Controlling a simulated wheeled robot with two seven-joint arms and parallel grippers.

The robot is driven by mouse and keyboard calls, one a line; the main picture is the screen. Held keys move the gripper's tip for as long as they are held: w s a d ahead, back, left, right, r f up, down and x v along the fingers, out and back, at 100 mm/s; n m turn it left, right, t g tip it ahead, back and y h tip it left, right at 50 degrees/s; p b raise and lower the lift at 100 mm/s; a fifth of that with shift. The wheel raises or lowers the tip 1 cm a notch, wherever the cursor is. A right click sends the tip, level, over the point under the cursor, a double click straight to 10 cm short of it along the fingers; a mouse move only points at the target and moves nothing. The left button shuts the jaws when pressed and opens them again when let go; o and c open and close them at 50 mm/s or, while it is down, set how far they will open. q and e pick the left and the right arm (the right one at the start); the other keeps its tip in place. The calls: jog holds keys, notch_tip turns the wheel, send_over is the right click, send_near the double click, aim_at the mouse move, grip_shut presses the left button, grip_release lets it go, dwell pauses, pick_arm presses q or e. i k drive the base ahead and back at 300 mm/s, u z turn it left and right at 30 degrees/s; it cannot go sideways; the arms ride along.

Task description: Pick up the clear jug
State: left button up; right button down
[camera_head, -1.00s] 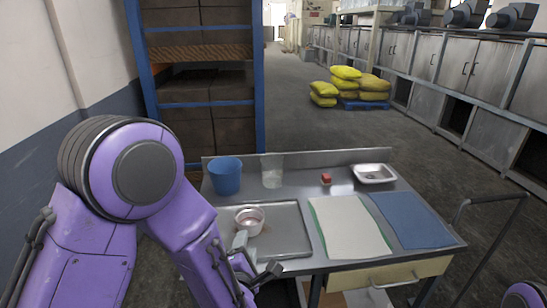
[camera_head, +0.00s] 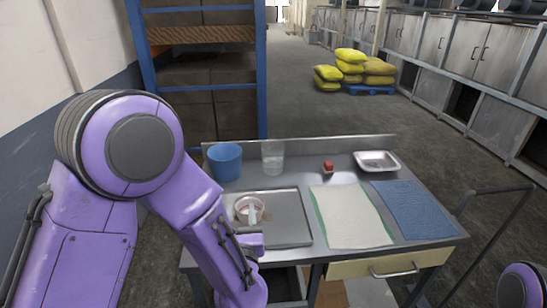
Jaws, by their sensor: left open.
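The clear jug (camera_head: 273,157) stands upright at the back of the metal table, just right of a blue bucket (camera_head: 225,162). It looks see-through and nothing touches it. My left arm comes in from the left, and my left gripper (camera_head: 252,214) is open at the front left of the table. It is over or at a small pinkish round pan (camera_head: 241,203), in front of the jug and well apart from it. The gripper partly covers the pan, and I cannot tell whether they touch. My right gripper is out of view.
A shallow metal tray (camera_head: 291,233) lies under the pan. A white cloth (camera_head: 350,217) and a blue cloth (camera_head: 415,210) lie to its right. A raised backsplash (camera_head: 330,145) edges the table.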

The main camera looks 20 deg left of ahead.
aim_at(272, 149)
jog(key=i, duration=0.9)
